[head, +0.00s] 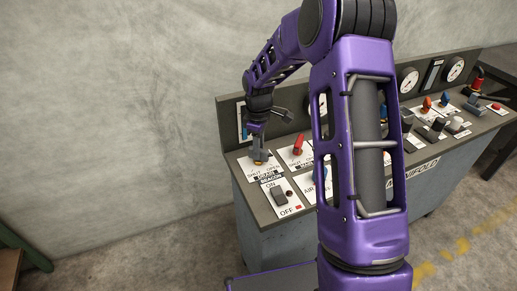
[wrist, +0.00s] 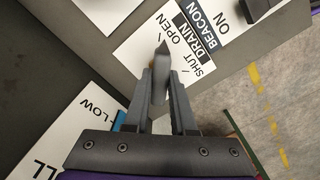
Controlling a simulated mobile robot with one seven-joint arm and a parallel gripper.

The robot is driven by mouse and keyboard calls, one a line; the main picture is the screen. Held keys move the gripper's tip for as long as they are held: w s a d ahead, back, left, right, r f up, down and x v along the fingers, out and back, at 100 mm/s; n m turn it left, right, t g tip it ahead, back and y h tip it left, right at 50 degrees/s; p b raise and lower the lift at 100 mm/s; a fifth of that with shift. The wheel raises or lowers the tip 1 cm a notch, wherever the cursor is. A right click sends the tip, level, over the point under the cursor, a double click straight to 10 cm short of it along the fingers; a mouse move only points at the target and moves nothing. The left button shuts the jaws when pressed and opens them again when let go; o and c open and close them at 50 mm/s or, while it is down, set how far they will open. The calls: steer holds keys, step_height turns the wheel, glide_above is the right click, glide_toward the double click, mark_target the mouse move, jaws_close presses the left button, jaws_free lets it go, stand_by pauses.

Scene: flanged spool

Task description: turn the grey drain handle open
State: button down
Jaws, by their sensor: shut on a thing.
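The grey drain handle (wrist: 161,62) stands over the white plate marked SHUT, OPEN and DRAIN (wrist: 140,48) in the wrist view. My gripper (wrist: 162,76) is shut on this handle, with one finger on each side of it. The handle's far end shows beyond the fingertips, toward the top of the wrist view. I cannot tell exactly which mark it lines up with. In the head view my gripper (head: 259,156) is down at the drain plate (head: 267,171), near the panel's left front, and hides most of the handle.
The beacon switch (head: 279,194) sits just in front of the drain plate. A red handle (head: 299,145) stands to the right. More knobs, levers and gauges (head: 408,80) line the manifold further right, partly behind my arm.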

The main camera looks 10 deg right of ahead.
steer(key=c, duration=0.7)
jaws_free()
steer(key=shift+c, duration=0.2)
steer(key=shift+r, duration=0.1)
step_height(320, 180, up, 17)
steer(key=shift+r, duration=0.15)
